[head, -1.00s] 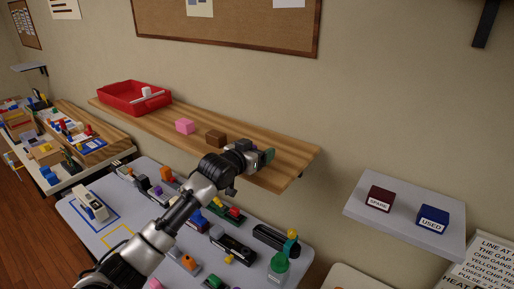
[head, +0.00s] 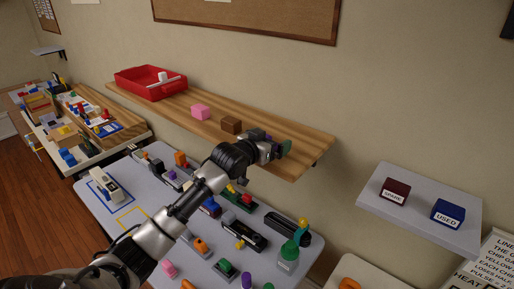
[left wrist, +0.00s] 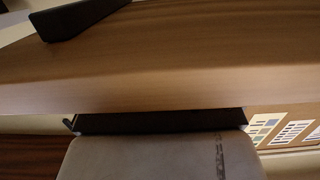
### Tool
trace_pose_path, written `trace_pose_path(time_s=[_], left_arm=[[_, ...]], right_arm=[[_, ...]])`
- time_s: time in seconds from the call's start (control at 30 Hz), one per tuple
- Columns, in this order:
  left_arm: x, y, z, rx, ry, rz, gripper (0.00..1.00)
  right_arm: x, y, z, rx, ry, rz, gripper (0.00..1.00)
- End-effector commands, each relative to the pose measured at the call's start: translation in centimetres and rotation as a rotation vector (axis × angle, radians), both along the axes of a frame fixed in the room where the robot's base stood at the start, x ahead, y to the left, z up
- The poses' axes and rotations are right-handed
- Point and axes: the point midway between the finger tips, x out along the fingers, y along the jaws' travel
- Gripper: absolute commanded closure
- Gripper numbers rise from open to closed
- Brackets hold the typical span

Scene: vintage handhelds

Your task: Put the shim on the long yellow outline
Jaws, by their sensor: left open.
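A yellow outline (head: 128,211) is marked on the grey table in the head view; my left arm passes close to its near side. I cannot pick out the shim with certainty. My left gripper (head: 279,149) is open at the front edge of the wooden wall shelf, to the right of a brown block (head: 231,125). The left wrist view shows wood close up and a dark shape (left wrist: 80,17) at the upper left. My right gripper is not in view.
The wooden shelf (head: 180,110) also bears a red tray (head: 150,91) and a pink block (head: 201,111). The grey table (head: 87,187) below is crowded with handhelds and small parts. A grey wall shelf (head: 415,225) at right holds boxes labelled SPARE (head: 394,191) and USED (head: 447,212).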

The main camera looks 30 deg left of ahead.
Motion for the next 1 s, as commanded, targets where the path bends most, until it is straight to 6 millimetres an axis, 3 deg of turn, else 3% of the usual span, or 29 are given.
trace_pose_path(time_s=[0.5,0.7,1.0], left_arm=[[-9.1,1.3,1.0,0.003,0.002,0.000,0.00],[-10.7,1.6,1.5,0.003,0.001,0.000,0.00],[-10.9,1.6,1.6,0.002,0.002,0.000,0.00]], right_arm=[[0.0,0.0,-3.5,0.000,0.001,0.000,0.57],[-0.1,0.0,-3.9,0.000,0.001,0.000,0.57],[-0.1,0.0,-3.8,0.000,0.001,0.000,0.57]])
